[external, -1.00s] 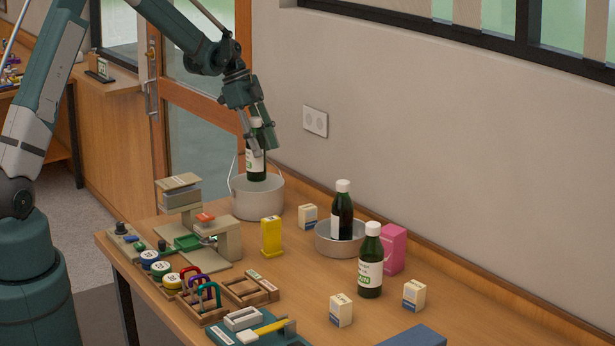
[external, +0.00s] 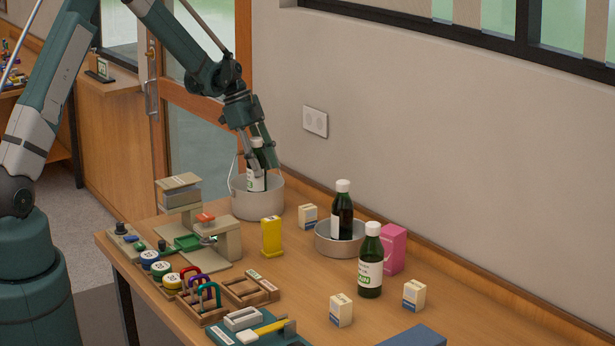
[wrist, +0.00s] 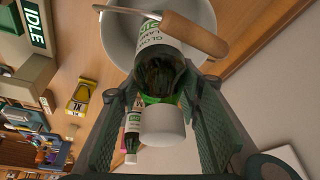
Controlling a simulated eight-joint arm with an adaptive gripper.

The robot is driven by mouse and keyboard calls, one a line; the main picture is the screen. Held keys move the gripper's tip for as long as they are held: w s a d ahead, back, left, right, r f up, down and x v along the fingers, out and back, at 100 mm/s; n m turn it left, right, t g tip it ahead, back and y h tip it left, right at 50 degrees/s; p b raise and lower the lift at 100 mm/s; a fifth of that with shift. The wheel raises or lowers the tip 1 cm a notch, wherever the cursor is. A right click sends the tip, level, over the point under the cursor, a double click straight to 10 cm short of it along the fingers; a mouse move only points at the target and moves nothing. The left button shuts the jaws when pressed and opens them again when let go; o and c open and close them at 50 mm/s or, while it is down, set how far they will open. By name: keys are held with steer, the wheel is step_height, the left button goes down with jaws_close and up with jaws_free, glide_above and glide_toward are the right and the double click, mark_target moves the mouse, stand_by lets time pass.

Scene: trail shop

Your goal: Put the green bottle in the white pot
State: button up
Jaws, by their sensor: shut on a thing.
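My gripper (external: 260,165) is shut on a green bottle (external: 255,181) with a white label, at the far end of the table. The bottle is close to upright, its lower part inside the white pot (external: 257,204). The pot's front wall hides the bottle's base, so I cannot tell if it touches the bottom. In the wrist view the bottle (wrist: 161,78) lies between my fingers, white cap nearest. The pot (wrist: 119,35) is beyond it, with a wooden handle grip (wrist: 194,34) crossing over the label.
A similar bottle (external: 342,217) stands in a shallow grey pan (external: 338,245), and another (external: 371,270) on the table. A yellow box (external: 271,236), a pink box (external: 393,249) and small white cartons (external: 308,216) stand nearby. A beige apparatus (external: 229,240) is left of the pot.

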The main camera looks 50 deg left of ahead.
mark_target(265, 182)
steer(key=shift+f, duration=0.1)
steer(key=shift+f, duration=1.75)
steer(key=shift+f, duration=0.2)
steer(key=o, duration=1)
steer(key=shift+o, duration=0.2)
steer(key=shift+r, duration=0.2)
steer(key=v, duration=1.2)
steer(key=shift+s+a, duration=0.1)
